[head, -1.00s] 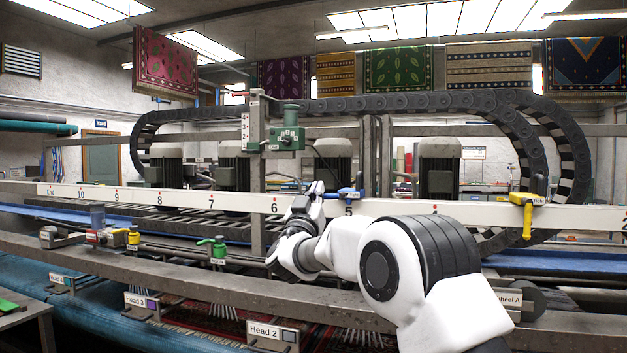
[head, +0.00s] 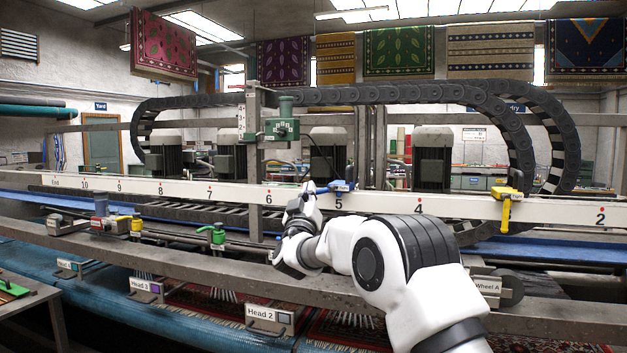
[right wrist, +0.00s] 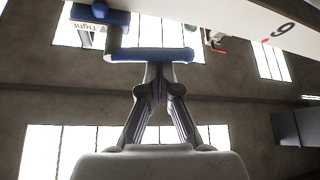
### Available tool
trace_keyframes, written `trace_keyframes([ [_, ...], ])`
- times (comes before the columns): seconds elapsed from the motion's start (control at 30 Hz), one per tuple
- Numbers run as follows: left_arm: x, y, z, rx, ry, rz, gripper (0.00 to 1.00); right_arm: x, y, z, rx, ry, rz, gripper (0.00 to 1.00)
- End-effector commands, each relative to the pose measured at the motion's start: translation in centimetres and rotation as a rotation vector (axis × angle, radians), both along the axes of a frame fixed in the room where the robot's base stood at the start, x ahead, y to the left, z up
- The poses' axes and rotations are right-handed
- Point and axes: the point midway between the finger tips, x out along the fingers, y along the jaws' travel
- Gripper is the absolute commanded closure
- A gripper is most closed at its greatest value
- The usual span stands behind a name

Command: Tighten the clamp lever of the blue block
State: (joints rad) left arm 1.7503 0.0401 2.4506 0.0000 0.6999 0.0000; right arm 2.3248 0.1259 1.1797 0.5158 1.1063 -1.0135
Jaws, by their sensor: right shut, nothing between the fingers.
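The blue block (head: 341,186) sits on the white numbered rail (head: 380,203), near the mark 5. In the right wrist view its blue clamp lever (right wrist: 150,54) runs crosswise, with a white label reading "Tight" upside down beside its left end. My right gripper (head: 309,187) is just left of the blue block. In the right wrist view the right gripper (right wrist: 160,74) is shut and empty, its fingertips at the lever's near edge; I cannot tell whether they touch it. My left gripper is not in view.
A yellow clamp block (head: 508,200) sits farther right on the rail. A green unit (head: 281,128) on a grey post stands behind the rail, left of my gripper. A grey beam (head: 180,268) runs in front, with a green-handled part (head: 216,236) behind it.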

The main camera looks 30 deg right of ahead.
Motion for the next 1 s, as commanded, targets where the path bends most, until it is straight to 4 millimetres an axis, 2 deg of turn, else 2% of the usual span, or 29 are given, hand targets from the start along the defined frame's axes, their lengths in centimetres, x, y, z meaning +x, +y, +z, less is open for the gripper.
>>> trace_keyframes([
  [0.03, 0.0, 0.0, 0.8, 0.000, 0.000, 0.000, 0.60, 0.3, -0.1, 0.2, -0.017, 0.022, 0.000, 1.00],
  [0.3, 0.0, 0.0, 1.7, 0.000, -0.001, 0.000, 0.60, 0.5, -0.3, -1.2, -0.184, 0.218, 0.001, 1.00],
  [0.8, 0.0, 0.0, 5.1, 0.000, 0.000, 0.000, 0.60, -0.5, -1.2, -2.8, -0.491, 0.579, 0.001, 1.00],
  [1.0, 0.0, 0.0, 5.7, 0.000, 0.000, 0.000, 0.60, -1.0, -1.6, -3.7, -0.590, 0.694, 0.000, 1.00],
])
